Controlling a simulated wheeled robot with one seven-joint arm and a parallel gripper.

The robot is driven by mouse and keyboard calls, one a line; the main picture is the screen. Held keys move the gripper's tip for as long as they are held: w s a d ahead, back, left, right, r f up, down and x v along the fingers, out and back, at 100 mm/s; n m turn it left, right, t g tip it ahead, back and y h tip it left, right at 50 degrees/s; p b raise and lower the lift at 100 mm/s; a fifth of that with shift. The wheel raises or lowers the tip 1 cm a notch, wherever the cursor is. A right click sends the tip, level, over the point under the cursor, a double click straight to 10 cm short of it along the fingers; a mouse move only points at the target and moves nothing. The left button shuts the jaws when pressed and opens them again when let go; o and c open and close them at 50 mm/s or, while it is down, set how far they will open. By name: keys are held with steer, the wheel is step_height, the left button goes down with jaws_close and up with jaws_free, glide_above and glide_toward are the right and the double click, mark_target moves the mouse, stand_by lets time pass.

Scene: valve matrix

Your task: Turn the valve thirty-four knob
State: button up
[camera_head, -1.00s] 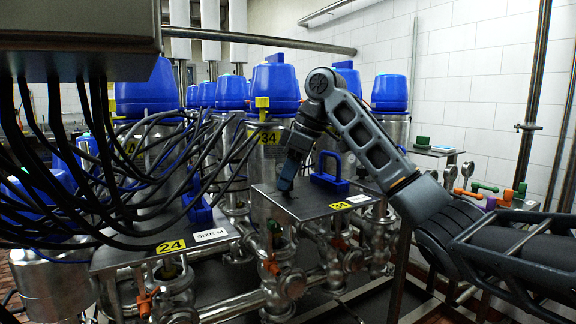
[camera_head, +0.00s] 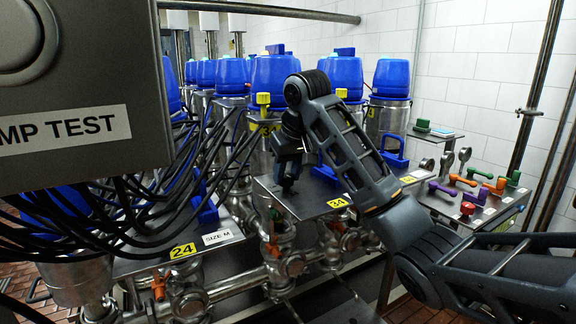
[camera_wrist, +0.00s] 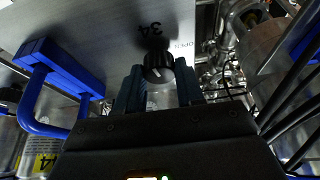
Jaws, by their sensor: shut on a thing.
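The valve thirty-four knob (camera_wrist: 158,67) is small, round and black with a white pointer line. It stands on a grey metal plate (camera_wrist: 105,30) marked "34", with "OPEN" printed beside it. In the wrist view my gripper (camera_wrist: 157,85) has one finger on each side of the knob and is shut on it. In the head view my gripper (camera_head: 287,182) points down at the plate (camera_head: 305,207) with the yellow 34 tag (camera_head: 338,203). The knob is hard to make out there behind the dark fingers.
A blue U-shaped handle (camera_wrist: 38,100) stands on the plate left of the knob in the wrist view. Black cables (camera_head: 130,210) hang at the left below a grey box (camera_head: 80,80). Blue-capped canisters (camera_head: 272,85) stand behind. Coloured levers (camera_head: 470,190) are at the right.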

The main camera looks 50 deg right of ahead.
steer(key=shift+f+m+g+h, duration=0.1)
steer(key=shift+m+g+h, duration=0.2)
steer(key=shift+m, duration=0.5)
steer(key=o, duration=1)
steer(key=shift+o, duration=0.2)
steer(key=shift+s+r, duration=0.1)
steer(key=shift+r, duration=0.5)
steer(key=v, duration=0.6)
steer(key=shift+s+a+r, duration=0.25)
steer(key=shift+a, duration=0.05)
